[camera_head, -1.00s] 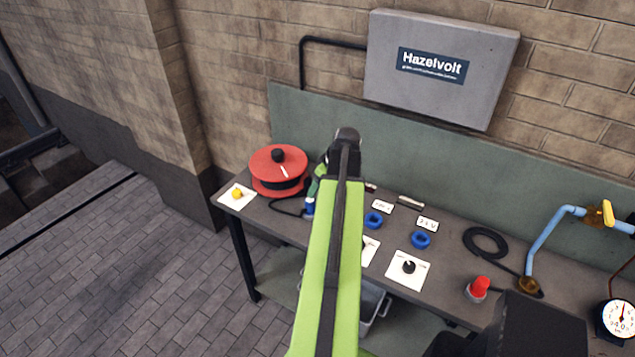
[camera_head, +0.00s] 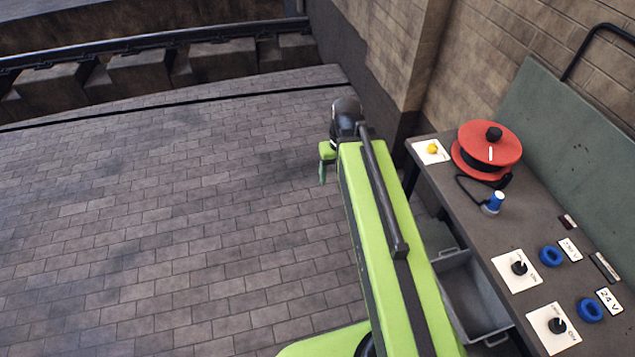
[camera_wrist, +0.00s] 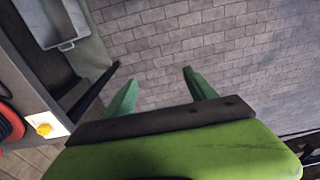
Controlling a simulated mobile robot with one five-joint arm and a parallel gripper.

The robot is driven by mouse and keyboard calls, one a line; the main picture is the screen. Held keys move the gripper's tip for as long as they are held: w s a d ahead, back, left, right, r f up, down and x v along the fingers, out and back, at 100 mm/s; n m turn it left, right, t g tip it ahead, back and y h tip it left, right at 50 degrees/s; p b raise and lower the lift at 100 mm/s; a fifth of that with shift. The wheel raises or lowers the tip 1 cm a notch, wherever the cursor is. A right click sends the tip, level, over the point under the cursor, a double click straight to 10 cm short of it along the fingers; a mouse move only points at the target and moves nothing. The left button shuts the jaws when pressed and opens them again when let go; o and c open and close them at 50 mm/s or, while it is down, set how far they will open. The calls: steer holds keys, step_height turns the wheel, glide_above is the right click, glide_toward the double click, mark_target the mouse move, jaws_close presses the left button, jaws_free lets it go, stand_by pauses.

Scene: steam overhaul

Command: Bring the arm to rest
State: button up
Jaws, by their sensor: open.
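My green arm reaches forward from the bottom of the head view, beside the left end of the workbench (camera_head: 500,235). My gripper (camera_wrist: 161,88) shows in the wrist view with its two green fingers apart and nothing between them. Behind the fingers there is only paved floor (camera_wrist: 215,45). In the head view, part of my gripper shows at the arm's far end, over the floor to the left of the bench; the rest is hidden by the arm.
The bench carries a red cable reel (camera_head: 488,152), a yellow knob on a white plate (camera_head: 431,151), a blue plug (camera_head: 493,202), black dials and blue sockets (camera_head: 551,256). A grey bin (camera_head: 475,300) stands below. A wall pillar rises behind; open paving lies left.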

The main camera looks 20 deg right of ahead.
steer(key=s+a, duration=0.1)
steer(key=a, duration=0.6)
steer(key=shift+s, duration=0.15)
steer(key=shift+a, duration=0.1)
